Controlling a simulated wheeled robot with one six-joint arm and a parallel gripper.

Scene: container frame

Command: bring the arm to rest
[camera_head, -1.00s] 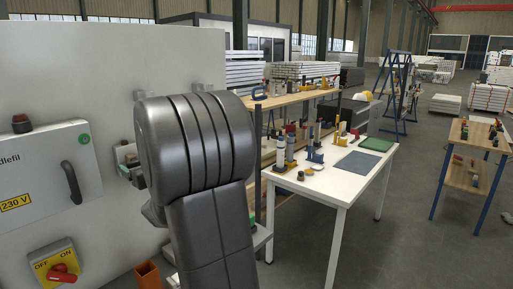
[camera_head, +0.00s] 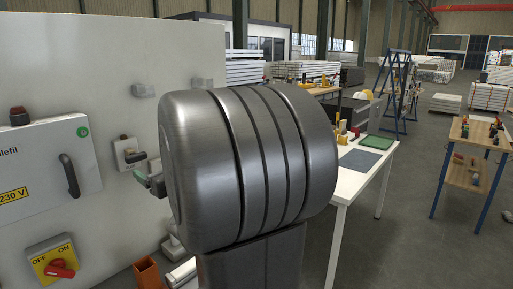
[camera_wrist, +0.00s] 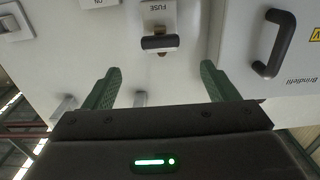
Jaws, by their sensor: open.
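My gripper (camera_wrist: 160,82) is open in the wrist view. Its two green fingers stand wide apart with nothing between them. Beyond the fingers, on the pale panel, is a fuse (camera_wrist: 160,42) with a dark handle, roughly centred and apart from them. In the head view the fuse (camera_head: 130,153) is on the panel (camera_head: 110,70) at left. Part of my gripper (camera_head: 153,180) shows just right of and below it. My large grey arm link hides the rest of my gripper in that view.
A grey box with a black handle (camera_head: 69,176) and a red rotary switch (camera_head: 60,268) are on the panel at left. A white table (camera_head: 350,183) stands behind my arm. An orange part (camera_head: 147,273) is low beside the panel.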

